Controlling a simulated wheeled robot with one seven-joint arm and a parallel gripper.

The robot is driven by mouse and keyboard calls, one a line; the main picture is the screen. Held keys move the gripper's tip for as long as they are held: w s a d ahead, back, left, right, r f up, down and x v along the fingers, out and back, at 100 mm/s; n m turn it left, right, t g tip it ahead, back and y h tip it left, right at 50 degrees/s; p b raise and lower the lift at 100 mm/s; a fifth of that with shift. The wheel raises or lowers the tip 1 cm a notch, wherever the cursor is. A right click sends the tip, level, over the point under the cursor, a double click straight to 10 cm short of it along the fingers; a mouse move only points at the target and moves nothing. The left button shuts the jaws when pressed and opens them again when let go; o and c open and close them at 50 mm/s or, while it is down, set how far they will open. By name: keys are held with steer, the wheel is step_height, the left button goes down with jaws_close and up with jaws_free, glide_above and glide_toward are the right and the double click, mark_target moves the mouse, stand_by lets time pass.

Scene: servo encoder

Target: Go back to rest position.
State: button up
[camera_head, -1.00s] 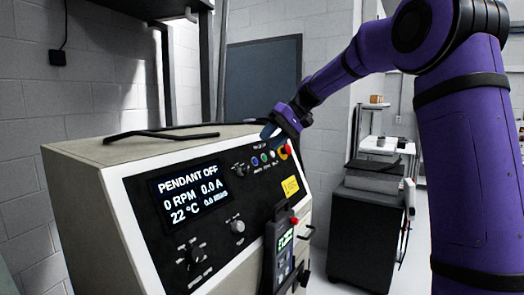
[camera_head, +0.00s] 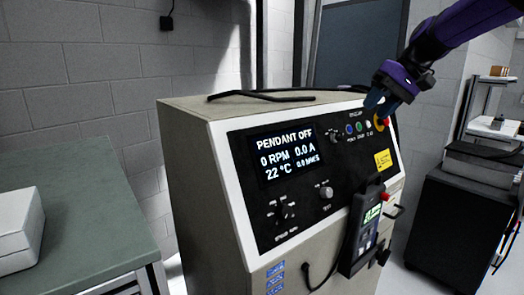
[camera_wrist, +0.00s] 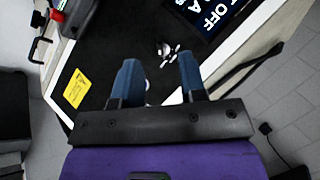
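My gripper (camera_head: 375,104) is at the upper right of the control panel (camera_head: 240,150) in the head view, near the row of coloured buttons (camera_head: 360,127). I cannot tell in that view whether it touches the panel. In the wrist view, the two blue fingers of my gripper (camera_wrist: 160,78) are apart with nothing held between them. A silver knob (camera_wrist: 167,50) on the dark panel shows beyond the fingertips. The panel's screen (camera_head: 284,154) reads "PENDANT OFF", "0 RPM", "0.0 A" and "22 °C". The red button (camera_head: 380,121) is partly hidden behind my gripper.
A handheld pendant (camera_head: 363,235) hangs on the machine's front right. A black cable (camera_head: 260,96) lies on the machine's top. A green-topped table (camera_head: 95,235) with a white box (camera_head: 15,228) stands at the left. A dark cabinet (camera_head: 450,230) stands at the right.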

steer(key=s+f+t+h, duration=0.2)
steer(key=s+f+h, duration=0.1)
steer(key=s, duration=1.2)
steer(key=s+d+f+m+t+h, duration=0.1)
steer(key=s+f+h, duration=0.2)
steer(key=s, duration=1.2)
step_height(320, 180, down, 3)
steer(key=shift+s+t, duration=0.35)
steer(key=shift+t, duration=0.05)
steer(key=shift+d, duration=0.1)
